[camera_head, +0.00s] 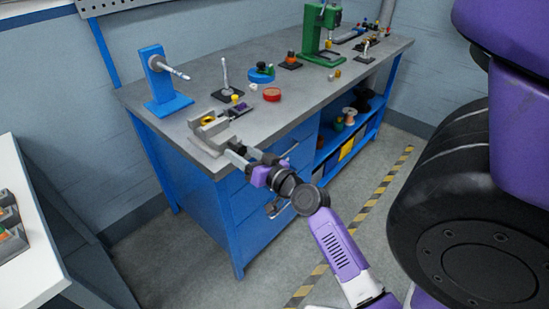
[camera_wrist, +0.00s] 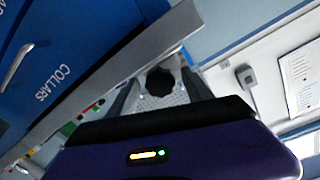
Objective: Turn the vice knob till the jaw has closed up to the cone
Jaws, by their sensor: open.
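The grey vice (camera_head: 212,131) sits at the near left corner of the bench. A small yellowish piece (camera_head: 207,120), which looks like the cone, shows at its jaws. The gap between jaw and cone is too small to read. In the wrist view, the dark lobed vice knob (camera_wrist: 160,82) lies between my two fingers. My gripper (camera_head: 236,151) is open at the vice's front side, with a finger on either side of the knob. I cannot tell whether either finger touches it. In the head view, my gripper hides the knob.
The grey bench top (camera_head: 200,92) has blue drawers below. A blue stand (camera_head: 160,78) with a rod is behind the vice. A black-based post (camera_head: 226,92), a red disc (camera_head: 271,94) and a green press (camera_head: 321,35) stand farther along. The floor in front is clear.

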